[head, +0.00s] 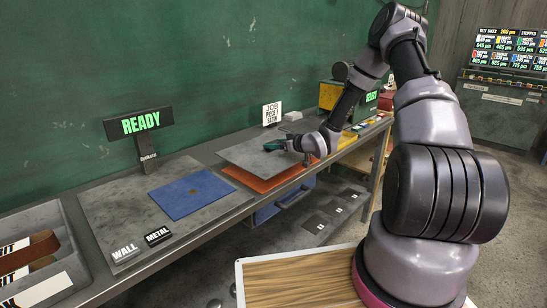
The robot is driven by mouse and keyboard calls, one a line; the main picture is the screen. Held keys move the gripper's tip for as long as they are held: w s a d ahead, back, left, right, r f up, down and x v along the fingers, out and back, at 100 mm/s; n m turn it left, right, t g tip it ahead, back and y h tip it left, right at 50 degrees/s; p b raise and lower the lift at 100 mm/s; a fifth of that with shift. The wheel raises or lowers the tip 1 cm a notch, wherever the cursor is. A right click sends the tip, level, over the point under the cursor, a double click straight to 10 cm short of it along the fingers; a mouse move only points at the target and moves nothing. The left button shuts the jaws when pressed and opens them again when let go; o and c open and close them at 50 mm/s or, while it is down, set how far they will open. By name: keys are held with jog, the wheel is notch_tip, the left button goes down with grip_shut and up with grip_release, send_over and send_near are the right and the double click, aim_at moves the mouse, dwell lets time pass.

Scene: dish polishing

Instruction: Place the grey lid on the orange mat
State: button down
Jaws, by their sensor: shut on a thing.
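The grey lid (248,153) is a flat, thin square plate at the middle of the bench in the head view. It lies over the orange mat (262,183), covering most of it. The mat shows as a strip along the lid's front edge and by the wrist of my arm. My gripper (272,146) is at the lid's upper right part, reaching in from the right, and is shut on the lid. Its fingertips are small and dark here. I cannot tell whether the lid touches the mat or hangs just above it.
A grey board with a blue mat (190,194) lies left of the lid, with WALL and METAL blocks at its front. A READY sign (140,123) and a JOB card (271,113) stand behind. A bin (38,250) is far left.

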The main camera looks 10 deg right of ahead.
aim_at(275, 155)
jog(key=shift+f, duration=2.35)
jog(key=shift+f, duration=0.1)
